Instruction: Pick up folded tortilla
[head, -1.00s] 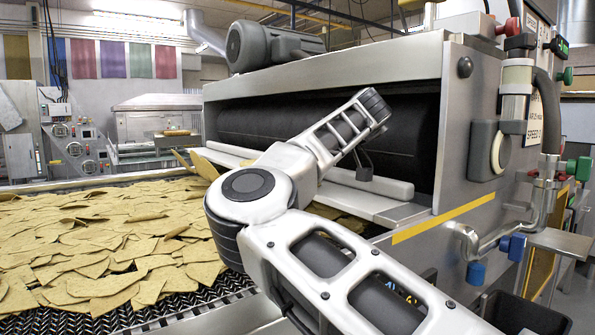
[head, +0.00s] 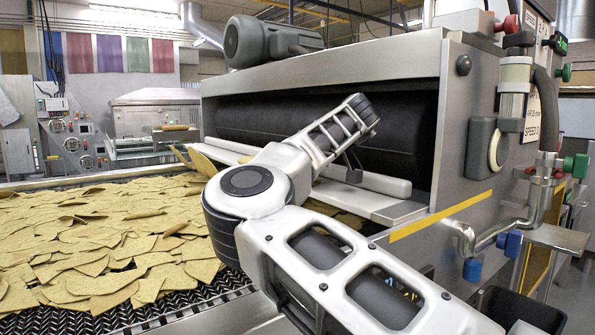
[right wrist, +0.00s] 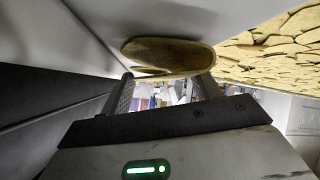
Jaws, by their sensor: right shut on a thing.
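The folded tortilla (right wrist: 165,52) is brownish yellow and shows a fold slit in the right wrist view. It sits at the tips of my right gripper (right wrist: 166,82), whose two fingers are shut on it. In the head view my right arm crosses in front of the machine. The dark fingers of my right gripper (head: 353,166) point down near the white ledge under the roller. I cannot make out the folded tortilla there. My left gripper is not in view.
Many tortilla chips (head: 110,235) cover the black mesh conveyor (head: 205,298) at left. The machine's black roller (head: 290,118) lies behind my wrist, above a white ledge (head: 370,205). Valves and pipes (head: 545,190) stick out at right. A dark bin (head: 520,310) stands at lower right.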

